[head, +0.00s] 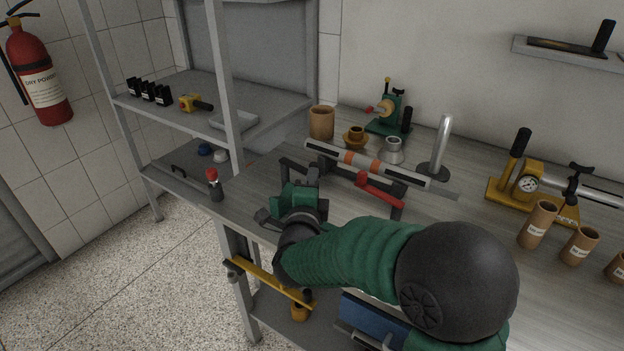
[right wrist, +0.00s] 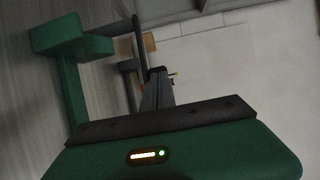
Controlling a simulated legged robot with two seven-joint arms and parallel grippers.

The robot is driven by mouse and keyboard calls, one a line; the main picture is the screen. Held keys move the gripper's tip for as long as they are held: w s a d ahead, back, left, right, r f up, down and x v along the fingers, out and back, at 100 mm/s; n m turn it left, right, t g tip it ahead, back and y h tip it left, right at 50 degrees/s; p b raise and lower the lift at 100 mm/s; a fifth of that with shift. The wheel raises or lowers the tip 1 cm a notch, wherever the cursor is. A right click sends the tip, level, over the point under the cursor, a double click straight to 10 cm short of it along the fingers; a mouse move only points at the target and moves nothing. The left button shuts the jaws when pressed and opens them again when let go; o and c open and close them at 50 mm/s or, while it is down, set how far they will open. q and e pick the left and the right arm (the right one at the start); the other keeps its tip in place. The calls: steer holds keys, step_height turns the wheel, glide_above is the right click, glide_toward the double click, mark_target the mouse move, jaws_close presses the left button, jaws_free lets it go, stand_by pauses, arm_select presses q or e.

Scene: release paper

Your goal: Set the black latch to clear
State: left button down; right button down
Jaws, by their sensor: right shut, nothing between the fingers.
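On the bench, a grey tube device (head: 390,172) with orange bands lies on a black stand, with a red lever (head: 378,190) at its front. A black bracket (head: 300,169) shows at its left end; I cannot tell for sure whether it is the black latch, or how a latch is set. My right gripper (head: 286,200) is shut and empty, close in front of that left end by the bench edge; contact is unclear. In the right wrist view, narrow dark parts (right wrist: 154,90) show beyond the gripper body, too dim to identify. My left gripper is out of view.
A green press (head: 390,108), brown cups (head: 321,122) and a metal post (head: 441,145) stand behind. A yellow gauge device (head: 528,183) and cardboard tubes (head: 538,222) are at right. A red-topped black item (head: 214,184) sits left of the gripper.

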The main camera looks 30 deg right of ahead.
steer(key=d+b, duration=0.1)
steer(key=d, duration=0.1)
steer(key=d+b, duration=0.1)
steer(key=shift+w+d+r+b, duration=0.2)
steer(key=shift+w+d+b, duration=0.1)
steer(key=shift+w+d, duration=0.1)
stand_by(0.3)
steer(key=shift+d, duration=0.1)
